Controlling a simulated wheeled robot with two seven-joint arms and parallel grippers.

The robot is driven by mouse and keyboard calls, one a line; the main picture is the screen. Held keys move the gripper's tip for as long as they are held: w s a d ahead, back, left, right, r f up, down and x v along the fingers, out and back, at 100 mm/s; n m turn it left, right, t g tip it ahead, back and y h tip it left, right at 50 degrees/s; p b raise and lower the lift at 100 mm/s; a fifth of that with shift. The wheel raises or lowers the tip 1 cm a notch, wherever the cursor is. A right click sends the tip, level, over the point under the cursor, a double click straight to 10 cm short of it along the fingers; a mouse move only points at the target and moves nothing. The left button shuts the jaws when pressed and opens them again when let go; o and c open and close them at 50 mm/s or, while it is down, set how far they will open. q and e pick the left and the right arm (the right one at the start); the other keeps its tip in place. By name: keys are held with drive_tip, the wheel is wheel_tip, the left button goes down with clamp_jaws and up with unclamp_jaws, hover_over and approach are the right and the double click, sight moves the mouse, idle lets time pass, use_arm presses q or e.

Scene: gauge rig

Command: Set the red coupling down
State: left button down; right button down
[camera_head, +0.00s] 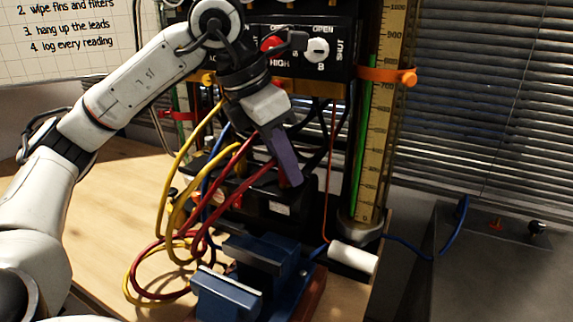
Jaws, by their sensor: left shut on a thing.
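My left gripper (285,168) comes down from the upper left, in front of the gauge rig, and points down. Its purple-grey finger faces the camera. It is shut on the red coupling, which is mostly hidden behind that finger. Red hoses (226,185) run up to the fingers from the loops lower left. The fingertips are above and behind the blue vise (262,252), apart from it. My right gripper is not in view.
Yellow hoses (163,180) loop beside the red ones on the wooden bench (95,205). A tall gauge tube (366,150) with an orange clamp (387,76) stands right of the gripper. A white cylinder (352,257) lies near the bench's right edge. The left bench is clear.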

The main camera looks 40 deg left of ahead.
use_arm(q)
drive_tip(key=shift+f, duration=0.2)
drive_tip(key=c, duration=1.6)
unclamp_jaws()
drive_tip(key=shift+c, duration=0.2)
drive_tip(key=shift+r, duration=0.15)
drive_tip(key=shift+r, duration=0.2)
drive_tip(key=p+v, duration=0.3)
drive_tip(key=v, duration=0.8)
drive_tip(key=shift+s+r, duration=0.25)
drive_tip(key=shift+r, duration=0.1)
